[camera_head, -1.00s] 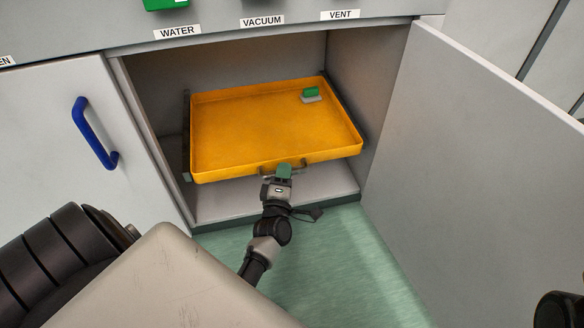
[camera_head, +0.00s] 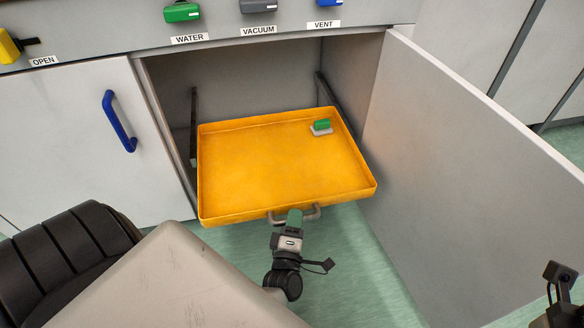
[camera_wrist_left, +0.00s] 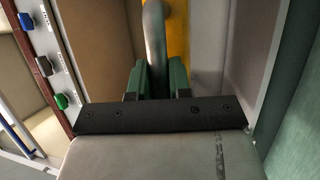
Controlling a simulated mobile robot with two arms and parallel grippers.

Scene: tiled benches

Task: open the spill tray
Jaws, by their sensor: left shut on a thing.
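The orange spill tray (camera_head: 270,165) is slid out of the open cupboard on its side rails, its front past the cupboard's opening. A grey bar handle (camera_head: 312,212) sits on its front wall. My left gripper (camera_head: 294,217) is shut on this handle. In the left wrist view, the green finger pads of my left gripper (camera_wrist_left: 157,78) close around the grey handle (camera_wrist_left: 154,35), with the orange tray (camera_wrist_left: 178,35) behind it. A dark part of my right arm's end shows at the lower right edge of the head view; its finger state is unclear.
A green and grey brush-like block (camera_head: 321,127) lies in the tray's back right. The open cupboard door (camera_head: 460,150) stands to the right. A closed door with a blue handle (camera_head: 119,121) is on the left. Green floor is clear in front.

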